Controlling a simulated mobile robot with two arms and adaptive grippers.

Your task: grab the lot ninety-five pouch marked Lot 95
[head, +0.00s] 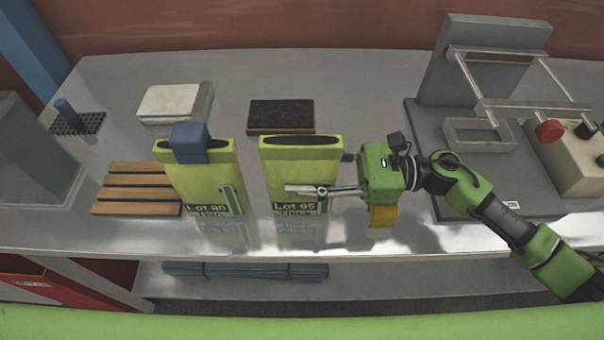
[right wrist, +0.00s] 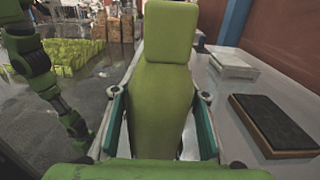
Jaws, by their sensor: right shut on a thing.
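The Lot 95 pouch (head: 292,168) is yellow-green and stands upright on the metal table, with an open dark slot at its top. Its label, partly covered by a finger, reads about "Lot 95 Thick". My right gripper (head: 318,188) comes from the right and is shut on this pouch, one finger across its front face. In the right wrist view, the pouch's green side (right wrist: 158,110) sits between the two fingers. A similar Lot 90 pouch (head: 203,180), labelled "Thin", stands to the left with a blue clip on top. My left gripper does not show.
A wooden slatted rack (head: 125,188) lies left of the Lot 90 pouch. A white box (head: 175,102) and a dark-topped block (head: 281,115) lie behind the pouches. A grey machine (head: 490,90) with a red knob stands at the right. The front strip is mostly clear.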

